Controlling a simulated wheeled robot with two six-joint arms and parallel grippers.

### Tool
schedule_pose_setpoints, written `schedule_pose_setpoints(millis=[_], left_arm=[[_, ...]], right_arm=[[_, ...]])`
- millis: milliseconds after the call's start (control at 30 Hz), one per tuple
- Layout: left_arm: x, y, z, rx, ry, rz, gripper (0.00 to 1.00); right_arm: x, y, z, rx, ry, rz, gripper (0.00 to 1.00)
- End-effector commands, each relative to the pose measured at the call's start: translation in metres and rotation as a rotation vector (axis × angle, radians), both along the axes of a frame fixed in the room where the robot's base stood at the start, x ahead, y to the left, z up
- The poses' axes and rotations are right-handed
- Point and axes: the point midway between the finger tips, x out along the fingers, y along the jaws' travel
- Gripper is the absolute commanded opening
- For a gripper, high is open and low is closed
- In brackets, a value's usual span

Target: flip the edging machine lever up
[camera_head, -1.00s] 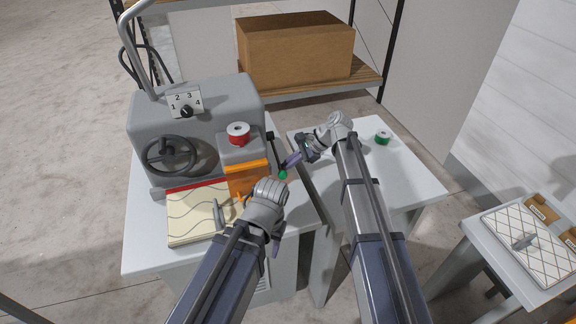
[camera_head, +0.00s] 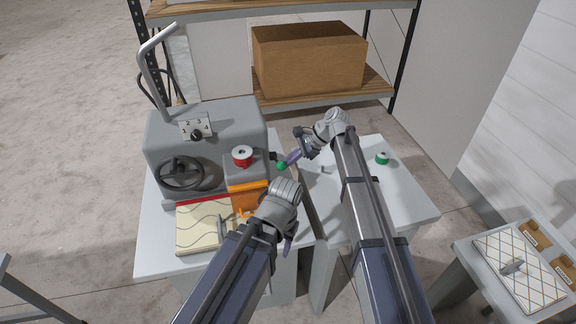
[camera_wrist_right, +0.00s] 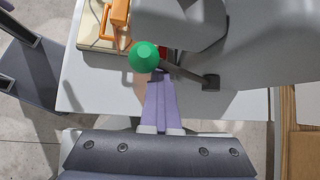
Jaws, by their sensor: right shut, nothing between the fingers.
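The edging machine (camera_head: 215,130) is a grey housing on a white table at left. Its lever is a dark bar on the machine's right side with a green ball knob (camera_head: 281,166). In the wrist view the bar (camera_wrist_right: 185,74) runs from its pivot to the green knob (camera_wrist_right: 144,57). My right gripper (camera_head: 291,158) is shut and empty. Its purple fingertips (camera_wrist_right: 158,76) are right at the knob and bar; whether they touch is unclear. My left gripper (camera_head: 288,246) hangs in front of the machine, its fingers mostly hidden behind the wrist.
A red spool (camera_head: 242,156) sits on the machine above an orange part (camera_head: 246,196). A quilted cream piece (camera_head: 197,229) lies in front. A green spool (camera_head: 382,158) stands on the right table. A cardboard box (camera_head: 310,62) is on the shelf behind.

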Motion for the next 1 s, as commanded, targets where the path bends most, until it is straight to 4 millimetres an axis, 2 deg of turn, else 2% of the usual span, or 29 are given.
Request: schedule_pose_setpoints(millis=[33,300,1000], left_arm=[[0.0,0.0,0.007,0.0,0.0,0.001,0.5],[0.0,0.0,0.016,-0.001,0.0,0.004,0.5],[0.0,0.0,0.021,-0.001,0.0,0.004,0.5]], right_arm=[[0.003,0.004,0.007,0.006,-0.002,0.002,0.0],[0.011,0.007,0.017,0.007,-0.002,0.001,0.0],[0.018,0.006,0.022,0.007,-0.005,-0.004,0.0]])
